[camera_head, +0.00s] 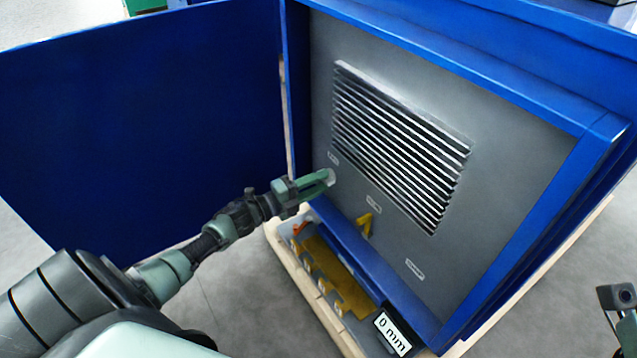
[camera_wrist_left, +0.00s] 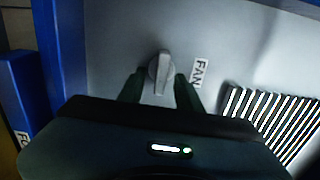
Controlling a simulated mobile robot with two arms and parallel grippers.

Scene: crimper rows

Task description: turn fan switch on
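The fan switch (camera_wrist_left: 161,72) is a light grey rotary knob with a raised bar, beside a white label (camera_wrist_left: 199,72) reading "FAN". In the left wrist view its bar stands roughly upright in the picture. My left gripper (camera_wrist_left: 161,88) is open, with one green finger on each side of the knob; I cannot tell whether they touch it. In the head view the left gripper (camera_head: 328,178) reaches the grey panel (camera_head: 510,150) below a small label (camera_head: 333,158) and mostly hides the knob. Part of my right gripper (camera_head: 622,318) shows at the right edge; its fingers are unclear.
A slatted vent (camera_head: 400,145) is right of the gripper. A yellow handle (camera_head: 365,224) sits lower on the panel. The blue door (camera_head: 140,120) stands open on the left.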

